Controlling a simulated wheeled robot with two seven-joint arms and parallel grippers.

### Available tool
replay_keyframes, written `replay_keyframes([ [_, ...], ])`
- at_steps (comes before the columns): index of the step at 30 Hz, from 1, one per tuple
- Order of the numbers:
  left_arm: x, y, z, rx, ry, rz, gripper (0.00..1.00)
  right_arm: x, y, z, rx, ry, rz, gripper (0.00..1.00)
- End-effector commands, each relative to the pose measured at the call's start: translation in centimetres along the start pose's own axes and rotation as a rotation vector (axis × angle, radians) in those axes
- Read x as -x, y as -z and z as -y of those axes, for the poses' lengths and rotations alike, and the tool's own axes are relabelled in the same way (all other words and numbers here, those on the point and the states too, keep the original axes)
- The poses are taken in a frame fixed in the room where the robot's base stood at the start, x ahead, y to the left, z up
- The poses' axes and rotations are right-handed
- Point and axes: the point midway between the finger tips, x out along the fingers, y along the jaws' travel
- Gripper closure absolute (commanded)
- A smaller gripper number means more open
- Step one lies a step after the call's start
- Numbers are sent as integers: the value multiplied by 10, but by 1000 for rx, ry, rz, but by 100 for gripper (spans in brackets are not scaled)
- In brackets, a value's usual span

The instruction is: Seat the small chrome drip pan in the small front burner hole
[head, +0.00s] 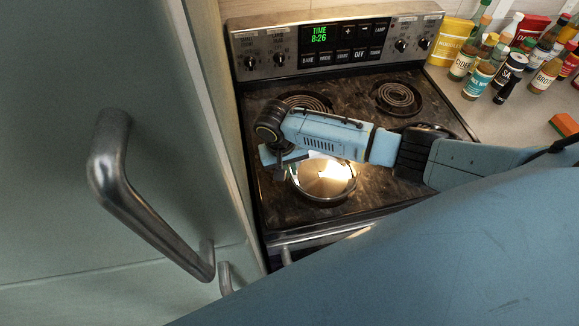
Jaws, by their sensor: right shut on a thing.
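The chrome drip pan (325,182) is a shiny round dish at the front left of the stovetop (390,194). My right arm reaches in from the right across the stove. My right gripper (282,172) is at the pan's left edge, shut on its rim; the exact contact is small and partly hidden. The pan looks roughly level. I cannot tell whether it rests in the hole or hangs just above it, because the pan and my arm cover any opening there. My left gripper is not in view.
Coil burners sit at the back left (306,102) and back right (398,97). A dark ring (430,130) at the front right is mostly behind my arm. A fridge door handle (130,185) juts out at left. Bottles (480,78) and a sponge (564,124) occupy the right counter.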

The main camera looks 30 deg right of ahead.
Motion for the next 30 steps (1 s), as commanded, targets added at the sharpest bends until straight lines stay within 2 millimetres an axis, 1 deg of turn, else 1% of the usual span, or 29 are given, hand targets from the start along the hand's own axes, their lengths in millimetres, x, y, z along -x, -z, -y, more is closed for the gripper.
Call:
replay_keyframes([
  [30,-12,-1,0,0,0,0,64,-26,0,5,0,1,0,100],
])
